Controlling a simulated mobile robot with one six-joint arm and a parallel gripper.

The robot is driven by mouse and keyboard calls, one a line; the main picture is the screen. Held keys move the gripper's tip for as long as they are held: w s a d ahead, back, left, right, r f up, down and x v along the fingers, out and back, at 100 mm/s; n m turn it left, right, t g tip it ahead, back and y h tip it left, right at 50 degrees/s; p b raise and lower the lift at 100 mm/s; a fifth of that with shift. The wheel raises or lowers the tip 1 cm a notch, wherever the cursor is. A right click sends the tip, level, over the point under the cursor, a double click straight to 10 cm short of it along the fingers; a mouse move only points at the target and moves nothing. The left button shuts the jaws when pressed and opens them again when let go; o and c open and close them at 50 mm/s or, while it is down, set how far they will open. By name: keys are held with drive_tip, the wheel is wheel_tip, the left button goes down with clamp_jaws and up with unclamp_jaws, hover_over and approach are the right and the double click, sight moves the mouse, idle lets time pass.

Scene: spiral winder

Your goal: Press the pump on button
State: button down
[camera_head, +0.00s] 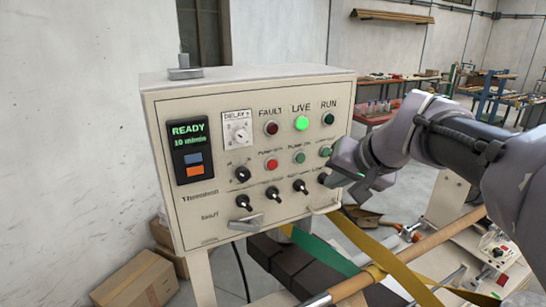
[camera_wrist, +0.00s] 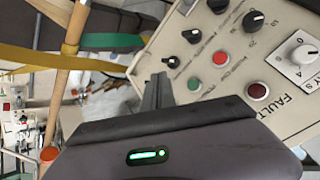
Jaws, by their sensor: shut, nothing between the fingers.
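The pump on button (camera_head: 299,157) is a small green button in the middle row of the cream control panel (camera_head: 230,215), right of the red pump off button (camera_head: 271,163) and below the lit green LIVE lamp (camera_head: 301,123). My gripper (camera_head: 338,172) is shut and empty, in front of the panel's right edge and to the right of the pump on button. In the wrist view the pump on button (camera_wrist: 194,84) shows just right of my shut fingers (camera_wrist: 158,84), apart from them in the picture. The exact depth gap cannot be told.
Black selector knobs (camera_head: 300,186) line the row below, and another green button (camera_head: 325,151) is near my gripper. A wooden roller (camera_head: 420,248) with yellow and green straps lies below right. Cardboard boxes (camera_head: 135,280) sit at lower left. Space before the panel's left half is clear.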

drive_tip(key=p, duration=0.4)
approach(300, 168)
drive_tip(key=shift+w+a+f, duration=0.1)
drive_tip(key=shift+w+f, duration=0.25)
drive_tip(key=shift+f, duration=0.35)
drive_tip(key=shift+w+a+f, duration=0.1)
drive_tip(key=shift+w+f, duration=0.3)
drive_tip(key=shift+f, duration=0.3)
idle(0.7)
drive_tip(key=shift+w+a, duration=0.15)
drive_tip(key=shift+w, duration=0.25)
drive_tip(key=shift+w+a, duration=0.15)
drive_tip(key=shift+w, duration=0.2)
idle(0.6)
drive_tip(key=shift+s, duration=0.1)
drive_tip(key=shift+s+d+b, duration=0.35)
drive_tip(key=shift+s+b, duration=0.2)
drive_tip(key=shift+s, duration=0.15)
